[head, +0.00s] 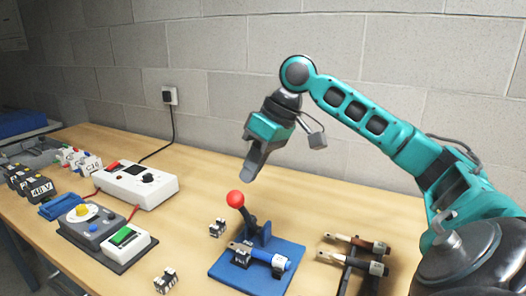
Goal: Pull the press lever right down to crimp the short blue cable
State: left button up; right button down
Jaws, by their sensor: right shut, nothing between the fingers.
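The press (216,269) has a blue base and stands on the table in the lower middle of the head view. Its dark lever (247,216) is raised and leans up to the left, ending in a red ball knob (235,198). The short blue cable (270,257) lies across the front of the press, with a metal end at its left and a pale label at its right. My right gripper (251,172) is shut and empty, pointing down. It is just above and right of the knob, apart from it. My left gripper is not in view.
A rack (350,262) with more cables stands right of the press. Small connector blocks (217,228) stand left of it. Farther left are a white meter (136,184), a grey control box (90,224) and several labelled blocks. A wall socket (169,95) has a black cord.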

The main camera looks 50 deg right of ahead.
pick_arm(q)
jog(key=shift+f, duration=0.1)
pick_arm(e)
jog(key=shift+a+f, duration=0.5)
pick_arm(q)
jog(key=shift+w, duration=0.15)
